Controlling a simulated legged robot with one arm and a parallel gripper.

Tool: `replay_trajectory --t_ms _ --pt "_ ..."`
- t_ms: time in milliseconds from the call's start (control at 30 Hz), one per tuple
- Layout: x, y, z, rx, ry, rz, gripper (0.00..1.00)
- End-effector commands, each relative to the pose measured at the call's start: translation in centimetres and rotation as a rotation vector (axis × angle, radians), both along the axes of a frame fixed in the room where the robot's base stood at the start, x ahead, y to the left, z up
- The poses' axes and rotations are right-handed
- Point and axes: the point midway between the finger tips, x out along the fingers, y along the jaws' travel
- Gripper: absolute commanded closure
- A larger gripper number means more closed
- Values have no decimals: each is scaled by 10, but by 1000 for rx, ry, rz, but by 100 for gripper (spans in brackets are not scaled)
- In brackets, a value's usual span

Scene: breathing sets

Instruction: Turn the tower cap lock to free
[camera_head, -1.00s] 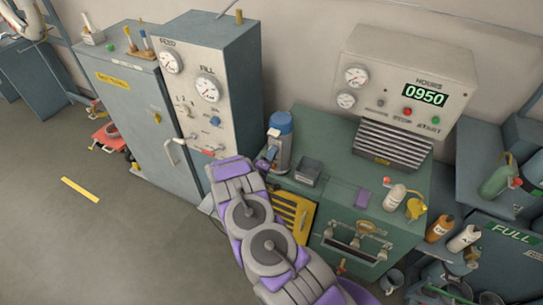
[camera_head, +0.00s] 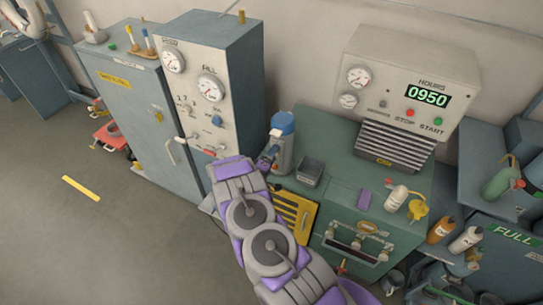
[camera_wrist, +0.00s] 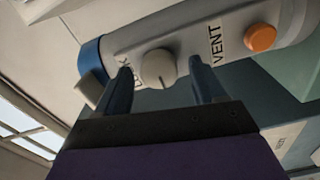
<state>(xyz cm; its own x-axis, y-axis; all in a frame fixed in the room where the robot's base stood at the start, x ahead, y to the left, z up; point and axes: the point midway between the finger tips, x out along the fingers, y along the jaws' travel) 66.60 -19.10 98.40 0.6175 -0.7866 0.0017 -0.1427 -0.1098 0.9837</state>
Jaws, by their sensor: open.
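The tower (camera_head: 279,157) is a grey-white upright cylinder with a blue cap (camera_head: 283,122), on the green cabinet's left end. In the wrist view it lies slanted, with the blue cap (camera_wrist: 91,68) at left. A round pale knob (camera_wrist: 158,68) with a slot mark sits on its side, next to a partly hidden label that seems to read LOCK. A VENT label (camera_wrist: 217,43) and an orange button (camera_wrist: 260,37) are further right. My gripper (camera_wrist: 161,74) is open, its blue fingers on either side of the knob. Whether they touch it, I cannot tell.
The green cabinet (camera_head: 335,200) carries a small dark box (camera_head: 310,171), a purple block (camera_head: 363,200), bottles and a gauge console (camera_head: 405,75) reading 0950. A grey gauge panel (camera_head: 205,125) stands close at the left of the tower. Open floor lies at far left.

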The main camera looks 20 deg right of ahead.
Motion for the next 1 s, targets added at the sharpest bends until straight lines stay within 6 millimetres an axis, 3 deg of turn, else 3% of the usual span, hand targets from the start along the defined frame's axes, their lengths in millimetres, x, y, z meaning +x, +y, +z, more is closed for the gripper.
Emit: replay_trajectory --t_ms 267,800,1000 --pt "-7 10 -1 1 2 -1 31" --pt "-75 101 -2 1 2 3 31" --pt "-95 125 -2 0 2 3 31"
